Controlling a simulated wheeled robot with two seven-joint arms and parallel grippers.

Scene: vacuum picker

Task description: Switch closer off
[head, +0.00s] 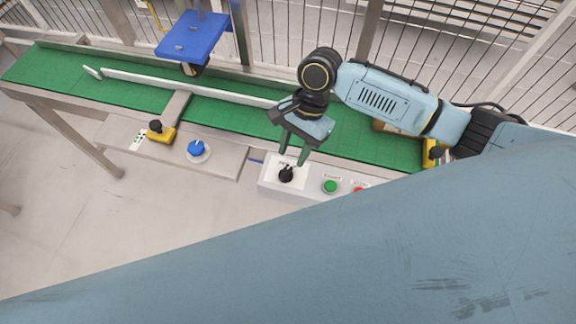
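A black rotary switch (286,174) sits on the white top of a control box (270,184) in the lower middle of the head view. Its label is too small to read, and I cannot tell its setting for sure. My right gripper (292,158) comes down from above, with its two green fingers apart and pointing at the switch. The fingertips are just behind the switch in the picture, and I cannot tell whether they touch it. Nothing shows between the fingers. My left gripper is not in view.
A green button (331,186) and a partly hidden red button (360,190) sit right of the switch. The green conveyor (125,92) runs behind. My arm covers the lower right.

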